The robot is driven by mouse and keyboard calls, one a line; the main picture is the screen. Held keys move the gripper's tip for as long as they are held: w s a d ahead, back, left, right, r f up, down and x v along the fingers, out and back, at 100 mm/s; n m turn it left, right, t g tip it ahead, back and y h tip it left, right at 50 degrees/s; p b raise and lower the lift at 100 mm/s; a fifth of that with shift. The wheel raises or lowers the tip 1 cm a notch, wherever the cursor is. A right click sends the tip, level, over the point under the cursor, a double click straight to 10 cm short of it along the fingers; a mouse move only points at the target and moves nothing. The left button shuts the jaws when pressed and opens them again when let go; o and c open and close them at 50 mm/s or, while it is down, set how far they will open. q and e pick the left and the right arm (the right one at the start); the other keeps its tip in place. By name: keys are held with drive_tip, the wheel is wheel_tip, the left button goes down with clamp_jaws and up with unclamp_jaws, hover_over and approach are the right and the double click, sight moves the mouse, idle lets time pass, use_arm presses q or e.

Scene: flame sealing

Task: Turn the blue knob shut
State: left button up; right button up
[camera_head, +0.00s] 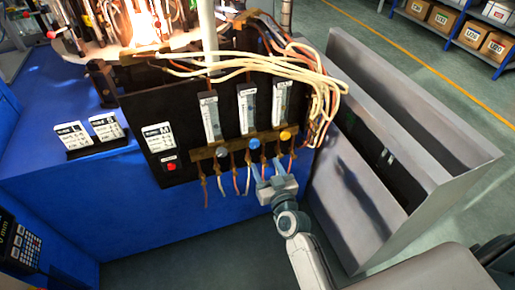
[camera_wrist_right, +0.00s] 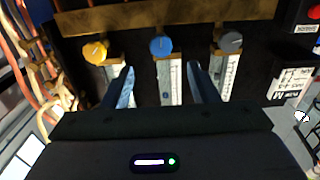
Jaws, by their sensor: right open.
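The blue knob (camera_head: 254,143) is the middle one of three on a brass bar at the front of a black panel. It also shows in the right wrist view (camera_wrist_right: 160,46), centred ahead of the fingers, with a pale mark on its face. My right gripper (camera_head: 267,166) is open and empty just below and in front of the blue knob. In the right wrist view its two fingertips (camera_wrist_right: 161,68) lie to either side of the knob's line, apart from the knob. My left gripper is not in view.
A yellow knob (camera_head: 285,135) and a grey knob (camera_head: 222,152) flank the blue one. Thin hoses hang below the bar, and pale cables (camera_head: 290,68) loop above. A red button (camera_head: 171,166) is on the panel's left. A grey metal bin (camera_head: 360,205) stands close on the right.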

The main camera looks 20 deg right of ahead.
sight(255, 146)
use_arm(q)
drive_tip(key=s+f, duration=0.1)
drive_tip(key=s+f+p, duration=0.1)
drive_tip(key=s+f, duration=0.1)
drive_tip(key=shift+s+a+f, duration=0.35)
use_arm(e)
drive_tip(key=w, duration=0.8)
drive_tip(key=shift+w+a, duration=0.2)
drive_tip(key=c, duration=1)
